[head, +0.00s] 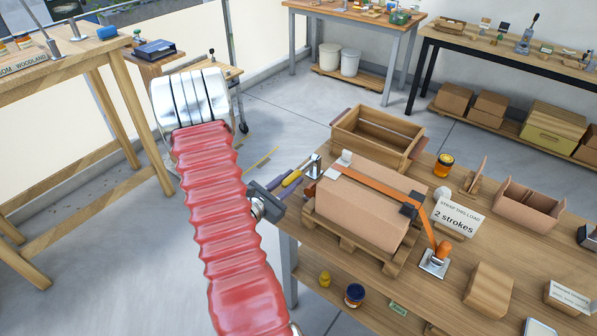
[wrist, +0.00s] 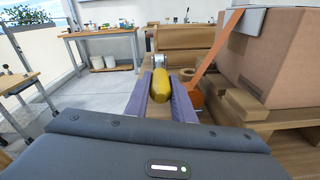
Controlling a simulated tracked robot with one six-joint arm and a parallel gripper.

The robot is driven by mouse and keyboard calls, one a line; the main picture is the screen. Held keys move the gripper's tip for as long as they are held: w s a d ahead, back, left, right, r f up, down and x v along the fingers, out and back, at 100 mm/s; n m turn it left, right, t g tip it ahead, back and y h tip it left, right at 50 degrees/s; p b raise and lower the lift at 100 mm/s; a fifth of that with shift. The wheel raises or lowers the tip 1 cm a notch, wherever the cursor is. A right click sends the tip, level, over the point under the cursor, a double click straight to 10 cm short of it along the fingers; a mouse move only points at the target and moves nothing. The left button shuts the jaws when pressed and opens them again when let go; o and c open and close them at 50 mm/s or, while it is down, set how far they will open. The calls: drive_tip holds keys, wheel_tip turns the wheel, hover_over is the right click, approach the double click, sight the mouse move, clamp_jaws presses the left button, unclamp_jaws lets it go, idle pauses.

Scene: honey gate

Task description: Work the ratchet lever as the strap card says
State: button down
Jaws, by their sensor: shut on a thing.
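My gripper (head: 284,186) is at the left edge of the bench, with its purple fingers shut on the yellow handle of the ratchet lever (head: 292,179). In the wrist view the yellow handle (wrist: 163,95) lies between the fingers (wrist: 172,82). The metal ratchet (head: 314,166) sits beyond it, at the carton's left end. An orange strap (head: 372,182) runs over the brown carton (head: 360,212), which rests on a wooden pallet (head: 395,266). The white strap card (head: 457,216) stands to the right and reads "STRAP THIS LOAD 2 strokes". My fingers partly hide the lever.
An open wooden crate (head: 378,137) stands behind the carton. Bare floor (head: 130,235) lies left of the bench.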

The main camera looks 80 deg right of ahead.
sight(283, 186)
drive_tip(key=c, duration=1.8)
unclamp_jaws()
drive_tip(key=shift+s+a, duration=0.15)
drive_tip(key=shift+s, duration=0.3)
drive_tip(key=shift+o, duration=1.3)
drive_tip(key=shift+w, duration=0.15)
drive_tip(key=shift+w, duration=0.1)
drive_tip(key=shift+v, duration=3.4)
drive_tip(key=shift+w+r, duration=0.15)
